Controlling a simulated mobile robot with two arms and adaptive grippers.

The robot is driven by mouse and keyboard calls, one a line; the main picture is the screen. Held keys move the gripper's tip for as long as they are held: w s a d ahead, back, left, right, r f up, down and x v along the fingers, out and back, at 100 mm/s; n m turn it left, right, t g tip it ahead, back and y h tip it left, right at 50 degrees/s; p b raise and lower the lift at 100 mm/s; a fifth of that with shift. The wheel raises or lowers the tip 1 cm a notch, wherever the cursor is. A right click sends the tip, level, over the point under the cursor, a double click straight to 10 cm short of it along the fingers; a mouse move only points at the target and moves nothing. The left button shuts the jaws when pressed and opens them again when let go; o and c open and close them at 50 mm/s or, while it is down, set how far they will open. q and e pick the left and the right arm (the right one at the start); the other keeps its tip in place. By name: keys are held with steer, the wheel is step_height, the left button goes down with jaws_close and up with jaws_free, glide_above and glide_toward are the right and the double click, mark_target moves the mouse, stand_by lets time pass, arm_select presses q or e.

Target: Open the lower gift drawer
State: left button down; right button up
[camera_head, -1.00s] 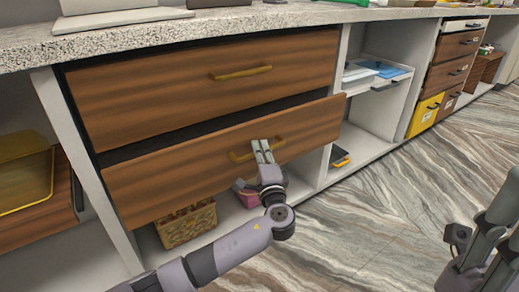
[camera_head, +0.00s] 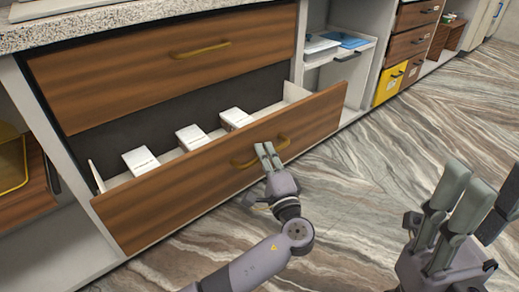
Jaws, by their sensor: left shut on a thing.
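The lower gift drawer (camera_head: 160,205) has a brown wood front and is pulled well out of the counter, with its white inside showing. Several white boxes (camera_head: 190,137) stand in it. My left gripper (camera_head: 267,154) is shut on the drawer's brass handle (camera_head: 245,163), right of the front's middle. The upper drawer (camera_head: 120,75), with its own brass handle (camera_head: 203,49), is closed above it. My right gripper (camera_head: 455,205) is at the lower right, over the floor and away from the drawers; its fingers look spread apart with nothing between them.
The speckled countertop (camera_head: 90,22) runs above the drawers. To the right are an open shelf with a blue item (camera_head: 343,40), a yellow drawer (camera_head: 388,86) and small brown drawers (camera_head: 412,44). A yellow tray (camera_head: 12,165) sits in the left bay. The marbled floor (camera_head: 370,160) ahead is clear.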

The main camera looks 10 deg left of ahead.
arm_select(q)
steer(key=shift+f, duration=0.1)
steer(key=c, duration=1.9)
jaws_free()
steer(key=v, duration=1.2)
